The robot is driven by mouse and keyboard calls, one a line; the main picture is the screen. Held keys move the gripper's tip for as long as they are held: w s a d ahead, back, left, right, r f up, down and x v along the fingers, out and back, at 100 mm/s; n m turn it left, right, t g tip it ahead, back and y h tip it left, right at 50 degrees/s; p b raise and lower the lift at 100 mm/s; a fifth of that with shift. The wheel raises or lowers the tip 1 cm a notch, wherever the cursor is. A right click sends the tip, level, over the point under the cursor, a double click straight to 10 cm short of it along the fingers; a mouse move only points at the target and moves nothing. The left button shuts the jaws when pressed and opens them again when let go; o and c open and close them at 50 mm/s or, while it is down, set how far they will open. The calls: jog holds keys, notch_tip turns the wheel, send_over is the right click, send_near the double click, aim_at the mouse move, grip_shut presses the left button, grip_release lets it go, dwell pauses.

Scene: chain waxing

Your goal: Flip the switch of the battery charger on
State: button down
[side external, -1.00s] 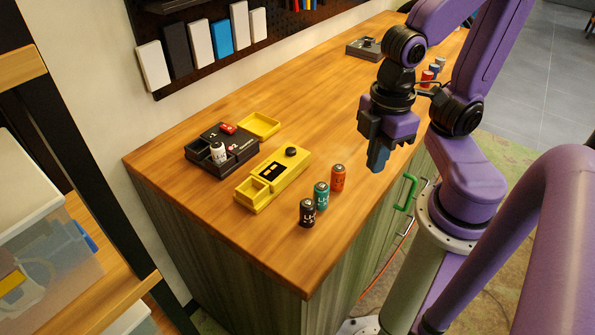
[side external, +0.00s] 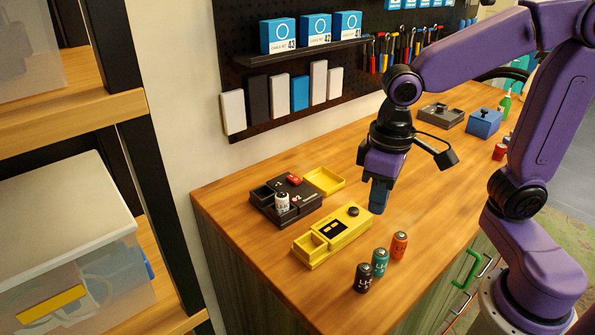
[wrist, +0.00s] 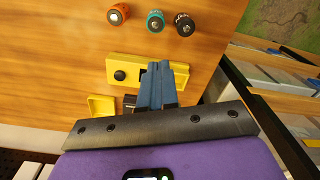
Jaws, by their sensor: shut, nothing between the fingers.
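A dark charger-like box (side external: 266,191) lies on the wooden counter, with a red part (side external: 294,179) on top and a white battery (side external: 282,202) standing in one bay. A yellow device (side external: 327,240) with a round black knob (side external: 353,211), a dark panel and an open compartment lies in front of it. I cannot tell for sure which one is the battery charger. My gripper (side external: 379,207) is shut and empty, pointing down just right of the knob. In the wrist view its blue fingers (wrist: 161,68) cover part of the yellow device (wrist: 125,62).
Black, teal and orange batteries (side external: 363,279) (side external: 380,262) (side external: 399,245) stand right of the yellow device, near the counter's front edge. A yellow tray (side external: 324,181) adjoins the dark box. A grey box (side external: 440,115) and blue box (side external: 484,122) stand far back. The counter between is clear.

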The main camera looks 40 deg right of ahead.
jog(key=w+a+r+m, duration=0.2)
jog(key=w+r+m, duration=0.1)
jog(key=w+m, duration=0.9)
jog(key=m, duration=1)
send_over(296, 180)
jog(key=shift+r, duration=0.45)
notch_tip(296, 180, down, 14)
jog(key=shift+f, duration=0.1)
jog(key=shift+s+f, duration=0.1)
jog(key=shift+f, duration=0.05)
